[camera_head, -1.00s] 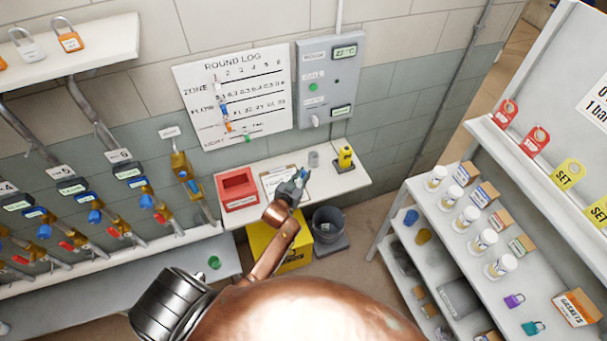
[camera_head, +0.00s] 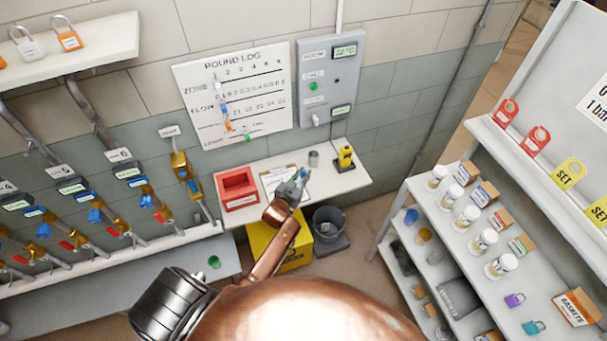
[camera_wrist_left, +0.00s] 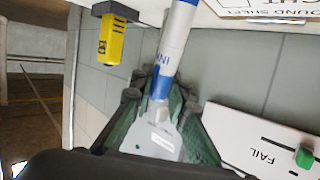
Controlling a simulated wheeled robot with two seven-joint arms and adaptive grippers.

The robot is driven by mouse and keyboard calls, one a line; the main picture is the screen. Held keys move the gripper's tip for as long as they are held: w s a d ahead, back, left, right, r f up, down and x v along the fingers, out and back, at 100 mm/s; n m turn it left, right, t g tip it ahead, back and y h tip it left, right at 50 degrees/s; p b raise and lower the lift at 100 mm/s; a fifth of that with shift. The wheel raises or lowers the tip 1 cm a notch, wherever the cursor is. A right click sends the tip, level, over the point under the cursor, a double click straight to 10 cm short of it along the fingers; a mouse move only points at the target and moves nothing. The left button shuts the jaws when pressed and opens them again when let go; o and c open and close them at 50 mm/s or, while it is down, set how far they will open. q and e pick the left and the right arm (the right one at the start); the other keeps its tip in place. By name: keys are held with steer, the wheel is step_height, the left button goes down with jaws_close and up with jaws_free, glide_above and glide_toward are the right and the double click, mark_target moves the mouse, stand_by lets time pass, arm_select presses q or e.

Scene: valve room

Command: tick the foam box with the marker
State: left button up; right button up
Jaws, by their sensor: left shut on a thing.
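My left gripper (camera_head: 292,187) is over the clipboard with the paper sheet (camera_head: 272,180) on the white wall shelf. In the left wrist view its fingers (camera_wrist_left: 158,112) are shut on a white and blue marker (camera_wrist_left: 172,50). The marker's far end runs out of the top of that view, so I cannot see its tip or tell whether it touches the paper. A corner of the sheet (camera_wrist_left: 255,8) shows at the top right there. The foam box cannot be made out in either view; the sheet's print is too small and partly covered by my gripper. My right gripper is not in view.
A red tray (camera_head: 237,190) is left of the clipboard. The round log board (camera_head: 235,95) hangs behind. A grey bin (camera_head: 328,224) stands below.

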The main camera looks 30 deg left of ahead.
arm_select(q)
steer(key=shift+f+b, duration=0.3)
steer(key=shift+f, duration=0.15)
stand_by(0.3)
steer(key=shift+d, duration=0.35)
steer(key=shift+d, duration=0.2)
steer(key=shift+a, duration=0.25)
steer(key=shift+a+f+p, duration=0.1)
steer(key=shift+a+p, duration=0.2)
steer(key=shift+a, duration=0.65)
steer(key=shift+d, duration=0.15)
steer(key=shift+w+d, duration=0.1)
steer(key=shift+d, duration=0.55)
steer(key=shift+s+a, duration=0.1)
steer(key=shift+s, duration=0.1)
steer(key=shift+s+a+p, duration=0.1)
steer(key=shift+s+p, duration=0.2)
steer(key=shift+p, duration=0.15)
